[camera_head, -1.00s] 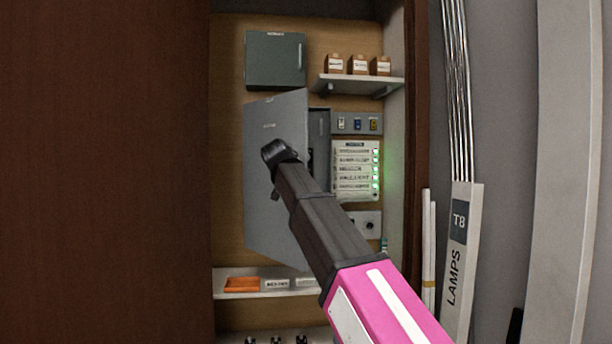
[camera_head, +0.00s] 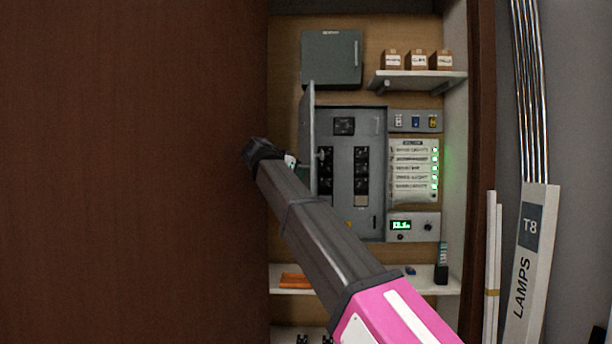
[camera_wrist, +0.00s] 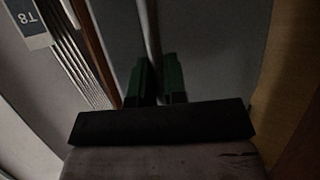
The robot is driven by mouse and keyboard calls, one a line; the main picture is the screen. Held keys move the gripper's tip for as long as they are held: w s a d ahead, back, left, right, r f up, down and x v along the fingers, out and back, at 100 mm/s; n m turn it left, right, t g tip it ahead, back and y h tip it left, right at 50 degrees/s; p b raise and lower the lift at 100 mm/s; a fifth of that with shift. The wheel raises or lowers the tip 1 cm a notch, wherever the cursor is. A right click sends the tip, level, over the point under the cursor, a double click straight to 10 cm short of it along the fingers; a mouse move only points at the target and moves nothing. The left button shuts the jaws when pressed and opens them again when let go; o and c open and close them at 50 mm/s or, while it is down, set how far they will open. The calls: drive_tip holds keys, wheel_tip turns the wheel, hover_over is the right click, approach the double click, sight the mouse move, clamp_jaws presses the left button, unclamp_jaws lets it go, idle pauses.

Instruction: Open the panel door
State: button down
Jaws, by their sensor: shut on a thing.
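The grey panel door (camera_head: 308,125) stands swung out to the left and shows nearly edge-on. Behind it, the open panel (camera_head: 345,175) shows black breakers in two columns. My gripper (camera_head: 291,160) is at the door's left side, partly hidden by my wrist in the head view. In the wrist view my gripper's green fingers (camera_wrist: 157,82) are closed around a thin pale bar against a grey surface. This looks like part of the door, but whether it is a handle or an edge I cannot tell.
A brown wall or cabinet side (camera_head: 130,170) fills the left. A shelf (camera_head: 415,80) with small boxes is at upper right, a lit label board (camera_head: 413,170) below it. A lower shelf (camera_head: 430,285) holds small items. Lamp tubes (camera_head: 530,250) stand at the right.

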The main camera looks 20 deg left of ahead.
drive_tip(key=shift+a, duration=0.3)
drive_tip(key=c, duration=1.5)
unclamp_jaws()
drive_tip(key=shift+o, duration=0.2)
drive_tip(key=shift+s, duration=0.1)
drive_tip(key=v, duration=0.7)
drive_tip(key=shift+s, duration=0.15)
drive_tip(key=shift+a, duration=0.1)
drive_tip(key=shift+s, duration=0.15)
